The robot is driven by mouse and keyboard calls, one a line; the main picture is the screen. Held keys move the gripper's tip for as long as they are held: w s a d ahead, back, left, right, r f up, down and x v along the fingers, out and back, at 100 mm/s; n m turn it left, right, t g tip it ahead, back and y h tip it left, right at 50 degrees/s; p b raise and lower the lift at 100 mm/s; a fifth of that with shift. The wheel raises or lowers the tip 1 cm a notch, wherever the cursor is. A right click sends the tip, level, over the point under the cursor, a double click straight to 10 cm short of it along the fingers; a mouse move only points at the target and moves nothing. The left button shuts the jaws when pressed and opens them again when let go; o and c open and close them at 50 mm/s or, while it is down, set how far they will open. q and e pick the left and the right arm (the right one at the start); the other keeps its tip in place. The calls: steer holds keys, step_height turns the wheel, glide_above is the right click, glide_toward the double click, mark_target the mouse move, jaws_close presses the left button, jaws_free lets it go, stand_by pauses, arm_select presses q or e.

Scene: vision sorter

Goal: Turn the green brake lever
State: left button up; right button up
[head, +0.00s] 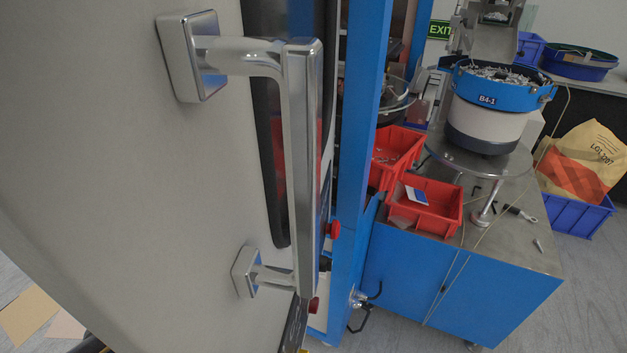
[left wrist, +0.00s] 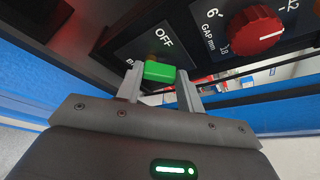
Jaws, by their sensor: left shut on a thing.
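The green brake lever (left wrist: 160,71) shows in the left wrist view as a short bright green block on a dark panel, just below the word OFF. My left gripper (left wrist: 159,80) has one finger on each side of it and is shut on it. The fingers and the panel edge hide part of the lever's base. In the head view the lever and both grippers do not show; a large pale door fills the left side.
The pale door (head: 120,180) carries a chrome handle (head: 302,170). A red knob (left wrist: 256,30) sits right of the lever. Red bins (head: 425,212) and a bowl feeder marked B4-1 (head: 488,115) stand on a blue cabinet (head: 450,285) at the right.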

arm_select(q)
steer(key=shift+d+f+m+y+b, duration=0.1)
steer(key=shift+m+y+b, duration=0.35)
steer(key=shift+b, duration=0.2)
steer(key=o, duration=1)
steer(key=shift+s, duration=0.1)
steer(key=v, duration=1)
steer(key=shift+s+a+b, duration=0.25)
steer(key=shift+a+b, duration=0.05)
steer(key=shift+b, duration=0.15)
steer(key=shift+c, duration=0.3)
